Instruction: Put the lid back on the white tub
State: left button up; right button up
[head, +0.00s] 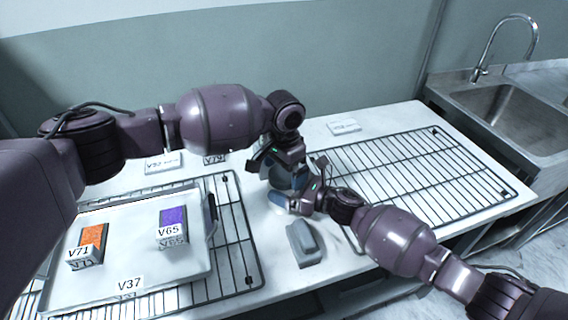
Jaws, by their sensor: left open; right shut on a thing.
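The white tub (281,209) stands on the white table near the middle of the head view. It is mostly hidden by both grippers; only part of its pale rounded side shows. My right gripper (298,186) reaches in from the right, low down, with its blue-tipped fingers on either side of the tub, and is shut on it. My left gripper (268,166) is open, just above and behind the tub, close to the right gripper. I cannot make out the lid; whether it is under the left gripper is hidden.
A grey block-like tool (304,244) lies just in front of the tub. At left, a tray (125,285) on a wire rack holds orange (91,243) and purple (173,225) labelled blocks. An empty wire rack (420,180) lies at right, before a sink (515,120).

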pick_arm(q)
jog(key=c, duration=0.9)
jog(key=shift+m, duration=1)
jog(key=o, duration=0.9)
notch_tip(320, 180, up, 12)
